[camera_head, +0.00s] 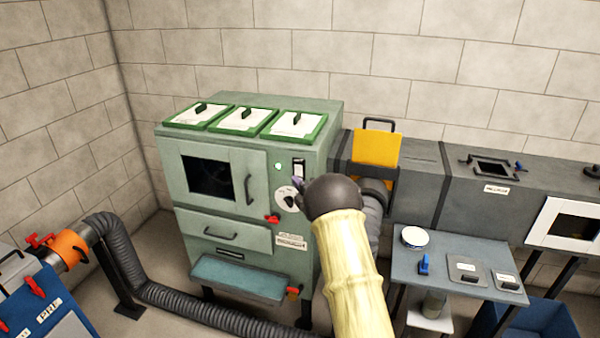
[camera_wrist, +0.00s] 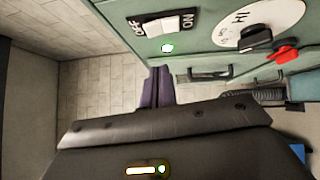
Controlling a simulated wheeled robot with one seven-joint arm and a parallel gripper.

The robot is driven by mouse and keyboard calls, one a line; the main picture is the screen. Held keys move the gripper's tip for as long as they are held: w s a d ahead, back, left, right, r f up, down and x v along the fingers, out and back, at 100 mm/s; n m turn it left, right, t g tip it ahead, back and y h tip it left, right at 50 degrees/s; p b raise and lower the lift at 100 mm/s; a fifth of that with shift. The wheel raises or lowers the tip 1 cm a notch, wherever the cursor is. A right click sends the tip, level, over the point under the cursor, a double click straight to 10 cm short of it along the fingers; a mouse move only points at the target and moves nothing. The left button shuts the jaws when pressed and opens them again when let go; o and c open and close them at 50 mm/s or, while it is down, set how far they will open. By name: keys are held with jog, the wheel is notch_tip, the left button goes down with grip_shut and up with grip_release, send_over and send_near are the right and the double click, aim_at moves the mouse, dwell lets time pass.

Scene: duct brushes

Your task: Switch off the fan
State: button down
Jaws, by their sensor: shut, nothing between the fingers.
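The fan's rocker switch (camera_head: 299,168) is on the front right of the green cabinet (camera_head: 222,228). In the wrist view the white switch (camera_wrist: 162,26) sits on a black plate between the words OFF and ON; I cannot tell which side is pressed. A small lamp (camera_wrist: 167,48) beside it looks bright, whitish green. My gripper (camera_head: 297,183) is just below the switch in the head view, its dark purple fingers partly hidden by my wrist. In the wrist view my gripper (camera_wrist: 158,72) is shut and empty, pointing near the panel; contact with the switch is not visible.
A round dial (camera_wrist: 258,38) marked HI and a red lever (camera_wrist: 285,52) are near the switch. Right of the cabinet runs a grey duct (camera_head: 420,180) with a yellow plate (camera_head: 376,148). A small table (camera_head: 455,262) stands in front. A corrugated hose (camera_head: 200,312) lies at lower left.

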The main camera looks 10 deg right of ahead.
aim_at(298, 170)
jog(key=shift+w+d+r+p, duration=0.1)
jog(key=shift+w+d+p, duration=0.15)
jog(key=shift+w, duration=0.45)
jog(key=shift+w+d+r+p, duration=0.1)
jog(key=shift+w+d+p, duration=0.2)
jog(key=shift+w, duration=0.45)
jog(key=shift+w+d+r+p, duration=0.1)
jog(key=shift+w+d, duration=0.25)
jog(key=shift+w, duration=0.35)
jog(key=shift+a, duration=0.1)
